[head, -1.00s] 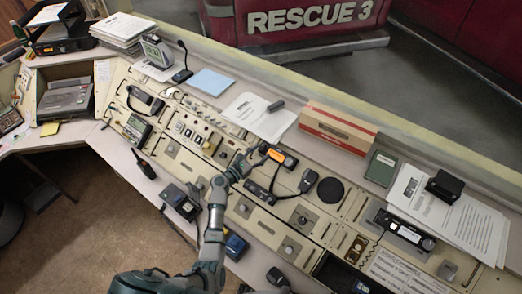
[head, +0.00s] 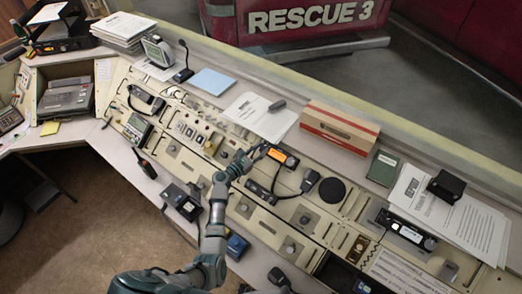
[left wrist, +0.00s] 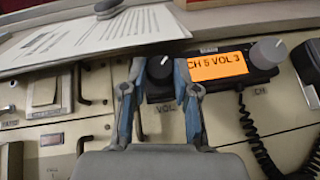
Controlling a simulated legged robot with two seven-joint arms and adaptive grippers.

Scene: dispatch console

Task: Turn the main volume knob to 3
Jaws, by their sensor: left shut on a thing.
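The radio with the orange display (left wrist: 218,66) is set in the console; it also shows in the head view (head: 283,157). Its display reads CH 5 VOL 3. The dark volume knob (left wrist: 159,68), with a white pointer line, is at the display's left, above the VOL label (left wrist: 165,109). My left gripper (left wrist: 159,72) has one finger on each side of this knob and is shut on it. In the head view the gripper (head: 259,152) reaches the radio's left end. My right gripper is not in view.
A grey channel knob (left wrist: 268,53) sits right of the display, near a coiled cord (left wrist: 262,145). Printed sheets (head: 262,118) and a cardboard box (head: 339,128) lie behind the radio. A handheld microphone (head: 310,181) is to its right.

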